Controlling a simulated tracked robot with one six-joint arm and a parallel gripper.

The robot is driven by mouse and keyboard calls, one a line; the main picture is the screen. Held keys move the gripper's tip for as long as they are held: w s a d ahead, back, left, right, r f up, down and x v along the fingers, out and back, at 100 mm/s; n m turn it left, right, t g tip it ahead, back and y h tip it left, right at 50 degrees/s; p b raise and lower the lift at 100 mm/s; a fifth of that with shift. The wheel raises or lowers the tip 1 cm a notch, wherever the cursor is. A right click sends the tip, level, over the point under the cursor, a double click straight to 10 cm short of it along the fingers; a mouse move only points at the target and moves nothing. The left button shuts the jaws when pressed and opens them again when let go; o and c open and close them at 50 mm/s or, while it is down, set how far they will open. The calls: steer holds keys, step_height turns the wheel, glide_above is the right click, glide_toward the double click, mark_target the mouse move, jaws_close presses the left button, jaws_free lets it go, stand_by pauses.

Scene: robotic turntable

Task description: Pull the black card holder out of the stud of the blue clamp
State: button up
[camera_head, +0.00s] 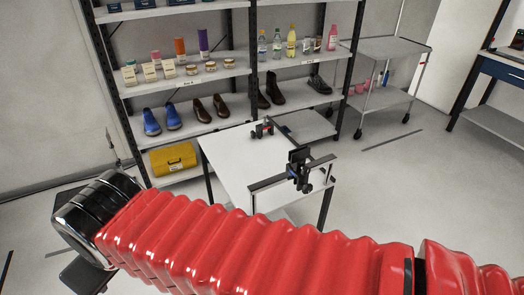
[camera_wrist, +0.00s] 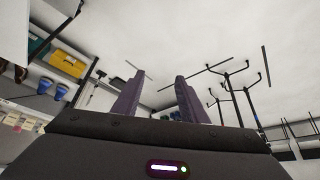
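In the head view, a small dark upright piece (camera_head: 299,155), which looks like the black card holder, stands on top of a dark clamp (camera_head: 302,176) at the near right of a white table (camera_head: 232,160). Only a faint hint of blue shows on this clamp, and its stud cannot be made out. A second, smaller clamp with red parts (camera_head: 262,130) sits at the table's far edge. My gripper (camera_wrist: 158,90) shows in the wrist view with its two dark fingers apart and nothing between them. It is far from the card holder, which is not visible in that view.
A shelf rack (camera_head: 190,75) with shoes, bottles and jars stands behind the table. A yellow toolbox (camera_head: 173,158) is on its bottom shelf. A grey cart (camera_head: 385,98) stands at the back right. A dark bar (camera_head: 290,176) runs above the table's near edge. Floor right of the table is clear.

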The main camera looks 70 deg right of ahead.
steer(key=d+f+m+g+h, duration=0.25)
steer(key=d+m, duration=0.35)
steer(key=d, duration=0.5)
steer(key=m+g+h, duration=0.8)
steer(key=m+g, duration=0.4)
steer(key=m, duration=0.7)
glide_toward(299, 150)
step_height(299, 150, up, 2)
steer(key=w+a, duration=0.2)
steer(key=a, duration=0.1)
steer(key=shift+s+t, duration=0.15)
steer(key=shift+t, duration=0.1)
steer(key=x, duration=1.3)
steer(key=shift+s+d+f, duration=0.15)
steer(key=shift+s+d, duration=0.05)
jaws_close()
